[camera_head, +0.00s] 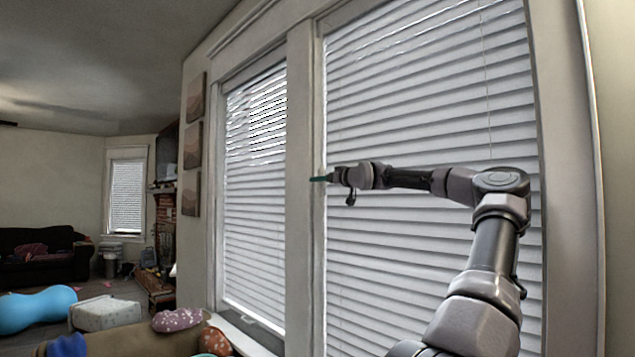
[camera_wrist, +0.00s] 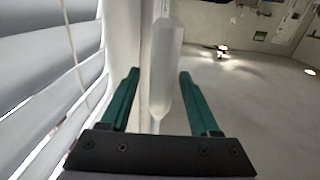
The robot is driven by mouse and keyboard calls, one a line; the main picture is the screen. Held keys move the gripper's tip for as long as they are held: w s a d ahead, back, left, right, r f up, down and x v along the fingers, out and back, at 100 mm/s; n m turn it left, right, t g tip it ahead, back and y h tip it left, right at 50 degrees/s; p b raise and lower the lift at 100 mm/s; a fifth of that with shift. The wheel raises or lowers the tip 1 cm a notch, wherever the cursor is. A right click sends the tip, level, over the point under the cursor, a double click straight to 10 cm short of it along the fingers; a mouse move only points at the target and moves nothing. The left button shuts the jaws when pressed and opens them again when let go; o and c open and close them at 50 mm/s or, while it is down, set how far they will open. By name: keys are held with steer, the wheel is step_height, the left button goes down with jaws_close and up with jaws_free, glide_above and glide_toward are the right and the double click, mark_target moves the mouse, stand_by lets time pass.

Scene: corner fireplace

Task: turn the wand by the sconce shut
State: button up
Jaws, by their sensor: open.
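My gripper (camera_head: 318,179) is at the left edge of the right window's blind (camera_head: 430,120), by the post between the two windows. In the wrist view its two green fingers (camera_wrist: 160,85) are open. A pale, translucent wand (camera_wrist: 167,60) stands lengthwise in the gap between them, apart from both fingers as far as I can tell. Its lower end runs down toward the dark gripper body. White blind slats (camera_wrist: 45,45) fill the left of the wrist view, tilted, with narrow gaps between some. The wand is not distinct in the head view. I cannot make out a sconce.
The white window post (camera_head: 303,120) is close beside my gripper. A second blind (camera_head: 255,190) covers the left window. A thin cord (camera_wrist: 75,50) crosses the slats in the wrist view. A cardboard box (camera_head: 130,338) with toys stands low at the left. A dark sofa (camera_head: 45,258) is far back.

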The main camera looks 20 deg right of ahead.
steer(key=shift+v, duration=2.25)
